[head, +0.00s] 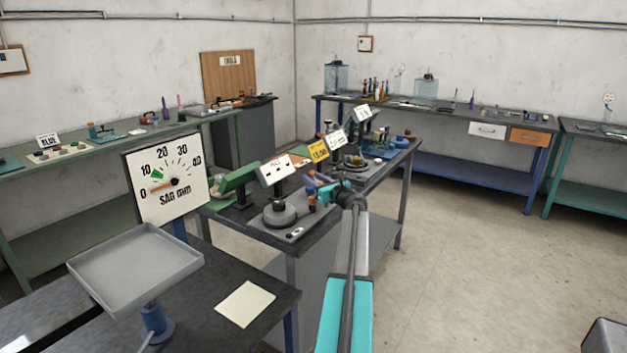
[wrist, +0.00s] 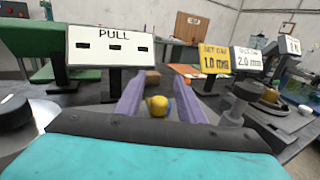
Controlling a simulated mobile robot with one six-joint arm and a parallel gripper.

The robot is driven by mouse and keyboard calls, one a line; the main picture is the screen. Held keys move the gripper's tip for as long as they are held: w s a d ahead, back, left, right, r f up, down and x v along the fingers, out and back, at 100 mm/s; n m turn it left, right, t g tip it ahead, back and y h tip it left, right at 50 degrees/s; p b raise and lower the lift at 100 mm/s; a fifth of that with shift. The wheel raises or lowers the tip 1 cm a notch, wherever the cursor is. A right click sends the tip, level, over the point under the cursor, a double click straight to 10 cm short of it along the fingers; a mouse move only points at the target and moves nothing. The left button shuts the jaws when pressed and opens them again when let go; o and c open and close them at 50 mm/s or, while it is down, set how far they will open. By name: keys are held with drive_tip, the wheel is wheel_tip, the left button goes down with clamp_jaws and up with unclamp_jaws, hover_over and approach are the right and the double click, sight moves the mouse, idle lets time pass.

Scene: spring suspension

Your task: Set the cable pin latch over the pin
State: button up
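My gripper (wrist: 160,78) shows in the wrist view as two purple fingers reaching forward with a gap between them. A small yellow rounded knob (wrist: 157,105) shows in that gap, and I see space beside it; I cannot tell whether it is touched. In the head view my gripper (head: 320,187) is at the near right edge of the middle bench, beside the white PULL sign (head: 276,169). The PULL sign (wrist: 110,46) also stands left of the fingers in the wrist view. I cannot clearly make out the cable pin latch or the pin.
A dark round weight (head: 280,214) stands on the middle bench near my gripper. Yellow (wrist: 204,59) and white (wrist: 249,60) value signs stand to the right in the wrist view. A gauge board (head: 167,184) and grey tray (head: 136,267) are at left.

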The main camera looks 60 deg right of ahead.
clamp_jaws()
